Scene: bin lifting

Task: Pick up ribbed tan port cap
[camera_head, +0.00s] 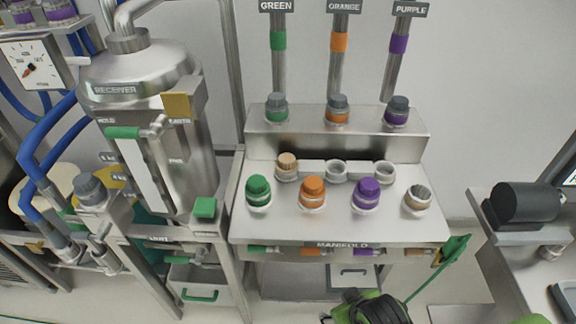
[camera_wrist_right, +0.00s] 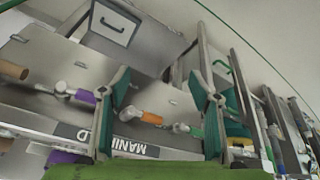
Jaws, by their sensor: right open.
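The ribbed tan port cap (camera_head: 287,160) sits upright on the left post of the back row on the manifold's top (camera_head: 330,222), in the head view. It is behind and between the green cap and the orange cap. My right gripper (camera_wrist_right: 160,82) shows in the right wrist view, its two dark green fingers spread wide with nothing between them. It is at the manifold's front side, facing the small coloured valves and the MANIFOLD label, apart from the tan cap. The tan cap is not visible in the wrist view. My left gripper is in neither view.
The green (camera_head: 258,190), orange (camera_head: 313,192) and purple (camera_head: 366,194) caps stand in the front row, with an uncapped port (camera_head: 418,198) at right. Two back-row posts are bare. Coloured pipes rise behind.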

